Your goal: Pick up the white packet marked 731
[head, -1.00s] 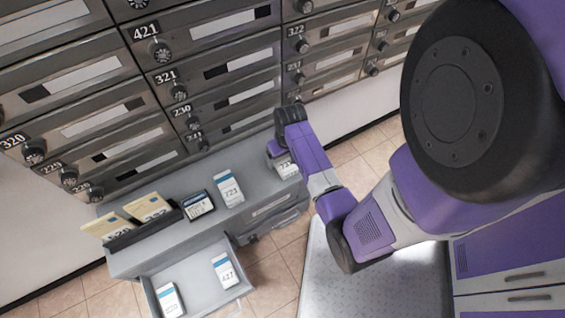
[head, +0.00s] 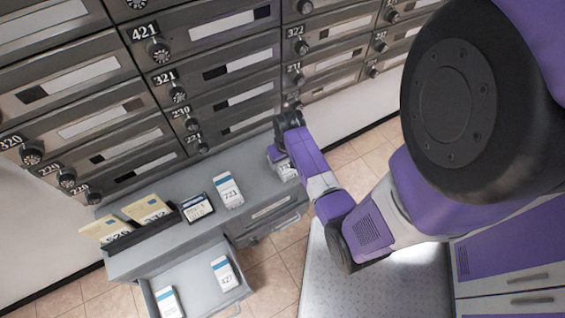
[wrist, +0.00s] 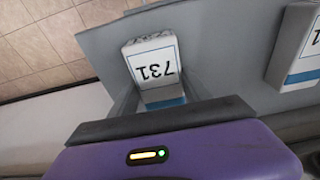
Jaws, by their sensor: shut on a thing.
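The white packet marked 731 (wrist: 152,64) shows upside down in the wrist view, with a blue band at its near end. My gripper (wrist: 160,103) is shut on that near end. In the head view the packet (head: 287,172) is at the right end of the grey counter, partly hidden by my gripper (head: 276,156) and wrist. I cannot tell whether it touches the counter.
A white packet marked 721 (head: 228,190) lies to the left on the counter (head: 255,178). Further left are a dark-edged card (head: 197,207) and a rack of cream envelopes (head: 147,209). An open drawer (head: 195,276) below holds two packets. Mailboxes rise behind.

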